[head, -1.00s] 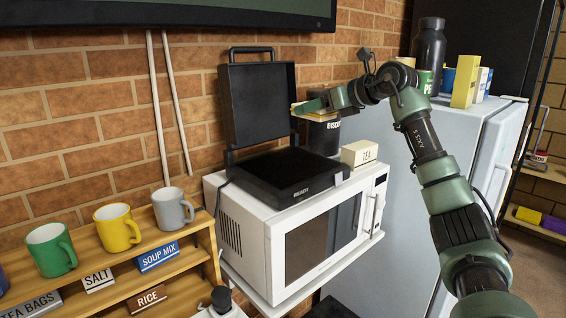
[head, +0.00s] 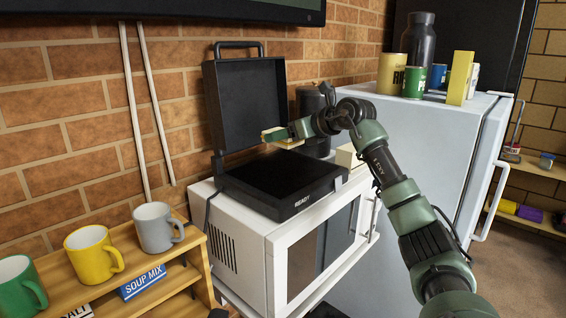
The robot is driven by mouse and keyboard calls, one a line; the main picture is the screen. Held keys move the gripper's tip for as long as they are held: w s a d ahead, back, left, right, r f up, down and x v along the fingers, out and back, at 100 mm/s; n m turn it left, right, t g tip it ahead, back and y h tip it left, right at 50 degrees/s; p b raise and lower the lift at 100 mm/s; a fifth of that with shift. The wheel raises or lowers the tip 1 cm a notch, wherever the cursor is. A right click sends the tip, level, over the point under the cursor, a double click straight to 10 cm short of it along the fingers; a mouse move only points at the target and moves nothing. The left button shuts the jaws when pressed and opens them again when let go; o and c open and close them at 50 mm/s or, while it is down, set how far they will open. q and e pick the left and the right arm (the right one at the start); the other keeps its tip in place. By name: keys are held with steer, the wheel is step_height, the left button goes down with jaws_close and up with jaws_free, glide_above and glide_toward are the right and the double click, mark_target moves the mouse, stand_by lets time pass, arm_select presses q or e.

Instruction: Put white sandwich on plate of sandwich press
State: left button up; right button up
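The black sandwich press (head: 246,105) stands open on the microwave, its lid upright and its front marked READY. Its dark lower plate (head: 275,176) is bare. My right gripper (head: 274,134) reaches in from the right and appears shut on the pale, thin white sandwich (head: 290,144). It holds the sandwich above the plate's back right part, in front of the lid's right edge. The fingers and arm hide part of the sandwich. My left gripper is not in view.
The white microwave (head: 247,250) carries the press, a cream box (head: 347,157) and a black canister (head: 308,103). A white fridge (head: 425,140) with cans and a bottle is at right. A wooden shelf (head: 195,240) with mugs is at lower left.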

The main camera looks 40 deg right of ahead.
mark_target(284, 170)
step_height(284, 170, down, 4)
steer(key=shift+s+r, duration=0.1)
steer(key=shift+f, duration=0.3)
step_height(284, 170, down, 3)
steer(key=shift+f+p, duration=0.1)
steer(key=shift+p, duration=0.4)
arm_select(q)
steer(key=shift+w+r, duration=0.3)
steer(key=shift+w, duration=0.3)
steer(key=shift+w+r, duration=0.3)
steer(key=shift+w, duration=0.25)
arm_select(e)
steer(key=shift+f, duration=0.15)
steer(key=o, duration=1)
steer(key=shift+f, duration=0.1)
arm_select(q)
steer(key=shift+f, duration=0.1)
